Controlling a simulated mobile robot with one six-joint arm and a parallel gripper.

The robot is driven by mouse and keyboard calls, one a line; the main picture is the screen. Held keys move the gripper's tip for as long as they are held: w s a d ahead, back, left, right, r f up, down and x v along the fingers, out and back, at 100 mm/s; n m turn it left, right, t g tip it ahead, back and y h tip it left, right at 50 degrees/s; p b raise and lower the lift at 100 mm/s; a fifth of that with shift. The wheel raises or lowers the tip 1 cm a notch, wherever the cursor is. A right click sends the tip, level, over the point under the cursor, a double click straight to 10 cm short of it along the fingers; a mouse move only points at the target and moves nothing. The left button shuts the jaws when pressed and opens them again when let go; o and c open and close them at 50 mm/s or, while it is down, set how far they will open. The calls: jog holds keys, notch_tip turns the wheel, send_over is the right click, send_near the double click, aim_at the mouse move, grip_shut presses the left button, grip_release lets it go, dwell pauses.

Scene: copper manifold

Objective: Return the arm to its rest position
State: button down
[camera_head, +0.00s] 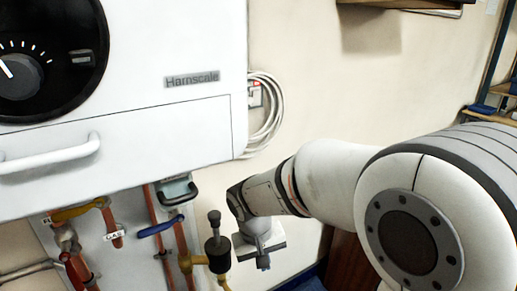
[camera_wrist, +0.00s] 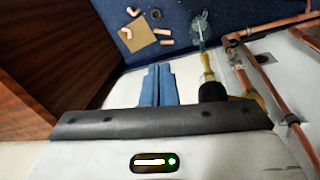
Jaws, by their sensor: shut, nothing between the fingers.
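My arm reaches in from the right in the head view. My gripper (camera_head: 263,262) hangs at its end beside the copper pipework, below and to the right of the white boiler (camera_head: 190,125). In the wrist view, the blue fingers of my gripper (camera_wrist: 158,68) lie together, shut, with nothing between them. A black-topped valve (camera_head: 214,246) on a brass fitting stands just left of my gripper. It also appears close to the right of the fingers in the wrist view (camera_wrist: 211,92).
Copper pipes (camera_head: 182,250) with a blue lever (camera_head: 160,228) and yellow lever (camera_head: 78,212) run under the boiler. A white cable coil (camera_head: 268,115) hangs on the wall. In the wrist view, a brown wooden panel (camera_wrist: 60,45) stands left; pipe pieces lie by cardboard (camera_wrist: 138,36) on blue flooring.

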jog(key=s+d+r+m+y+p, duration=0.1)
jog(key=s+d+r+p, duration=0.5)
jog(key=r, duration=0.4)
jog(key=s+d+r+m+t+p, duration=0.1)
jog(key=s+d+r+p, duration=0.5)
jog(key=r, duration=0.4)
jog(key=shift+d+r+m+t+y+p, duration=0.35)
jog(key=shift+d+p, duration=0.2)
jog(key=shift+d, duration=0.3)
